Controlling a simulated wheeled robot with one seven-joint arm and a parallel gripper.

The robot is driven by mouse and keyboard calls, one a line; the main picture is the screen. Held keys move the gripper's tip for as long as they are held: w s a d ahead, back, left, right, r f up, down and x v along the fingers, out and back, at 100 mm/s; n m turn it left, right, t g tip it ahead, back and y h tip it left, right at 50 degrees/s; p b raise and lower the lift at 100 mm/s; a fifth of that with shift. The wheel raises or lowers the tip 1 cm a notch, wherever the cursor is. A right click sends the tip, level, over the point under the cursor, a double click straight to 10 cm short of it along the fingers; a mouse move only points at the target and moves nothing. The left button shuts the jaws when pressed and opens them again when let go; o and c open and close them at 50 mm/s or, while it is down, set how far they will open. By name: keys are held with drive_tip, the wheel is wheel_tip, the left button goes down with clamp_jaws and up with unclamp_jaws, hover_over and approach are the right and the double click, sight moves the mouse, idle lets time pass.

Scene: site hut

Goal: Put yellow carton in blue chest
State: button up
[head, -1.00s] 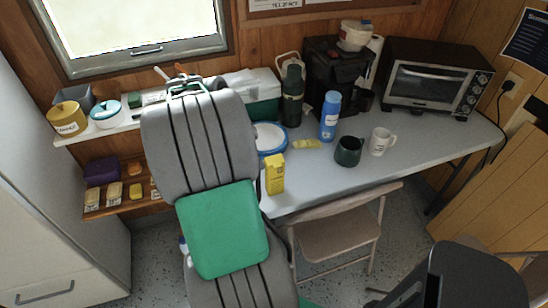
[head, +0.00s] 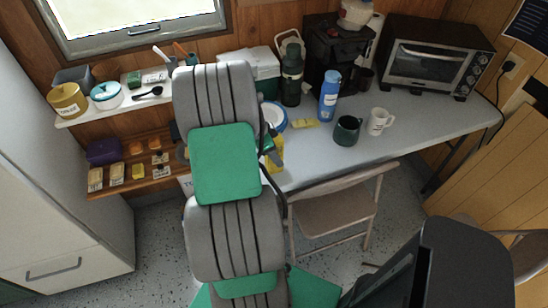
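The yellow carton (head: 277,154) stands on the grey table near its front left edge, partly hidden behind my arm. My gripper is mostly hidden by my grey and green arm links; only dark parts show beside the carton. I cannot tell whether its fingers touch the carton or how far apart they are. No plainly blue chest shows. A chest with a white lid and green body (head: 265,64) stands at the back of the table, partly covered by my arm. A white object with marks (head: 186,185) peeks out left of my arm, too hidden to identify.
A blue bottle (head: 329,96), dark green mug (head: 347,131), white mug (head: 380,121) and yellow packet (head: 305,123) stand or lie right of the carton. A blue-rimmed plate (head: 275,117) lies behind it. A folding chair (head: 335,208) stands at the table's front.

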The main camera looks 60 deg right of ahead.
clamp_jaws()
idle(0.5)
